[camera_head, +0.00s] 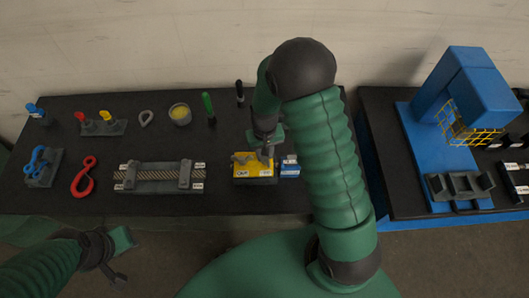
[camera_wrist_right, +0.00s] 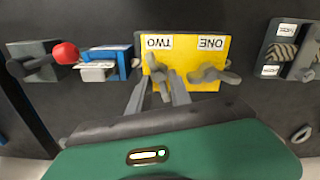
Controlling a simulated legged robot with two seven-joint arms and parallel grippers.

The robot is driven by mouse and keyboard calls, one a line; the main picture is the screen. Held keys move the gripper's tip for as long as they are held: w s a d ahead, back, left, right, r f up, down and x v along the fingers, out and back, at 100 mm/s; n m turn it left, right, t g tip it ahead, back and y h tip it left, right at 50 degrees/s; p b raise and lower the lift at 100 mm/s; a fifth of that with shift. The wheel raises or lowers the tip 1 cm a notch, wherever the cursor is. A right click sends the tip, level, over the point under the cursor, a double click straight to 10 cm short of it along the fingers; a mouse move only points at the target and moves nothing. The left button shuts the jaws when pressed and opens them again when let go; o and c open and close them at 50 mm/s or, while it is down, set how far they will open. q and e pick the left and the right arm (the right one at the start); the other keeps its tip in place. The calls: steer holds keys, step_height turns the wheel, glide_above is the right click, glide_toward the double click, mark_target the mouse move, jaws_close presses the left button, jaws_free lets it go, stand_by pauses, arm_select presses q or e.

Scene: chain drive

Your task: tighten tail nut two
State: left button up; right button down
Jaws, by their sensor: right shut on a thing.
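The yellow block (camera_head: 242,170) sits near the front of the black table, below my right arm. In the right wrist view the yellow block (camera_wrist_right: 185,50) carries labels reading TWO and ONE, upside down. A grey wing-shaped nut (camera_wrist_right: 158,71) sits by the TWO label, and another grey wing nut (camera_wrist_right: 215,74) sits by the ONE label. My right gripper (camera_head: 265,153) reaches down onto the block; in the wrist view its fingers (camera_wrist_right: 160,88) are shut on nut two, partly hiding it. My left gripper (camera_head: 118,272) hangs off the table's front edge at lower left; its jaws are unclear.
A blue block (camera_head: 290,168) stands right beside the yellow one. A rope fixture (camera_head: 160,174), red hook (camera_head: 84,178), blue shackle (camera_head: 42,165), yellow-filled cup (camera_head: 180,114) and green-handled tool (camera_head: 208,106) stand to the left. A blue machine (camera_head: 465,90) stands on the right-hand table.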

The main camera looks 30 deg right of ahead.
stand_by(0.8)
steer(key=c, duration=1.5)
jaws_free()
step_height(320, 180, up, 17)
steer(key=shift+w+f+b, duration=0.1)
steer(key=shift+f+b, duration=0.05)
steer(key=shift+b, duration=0.85)
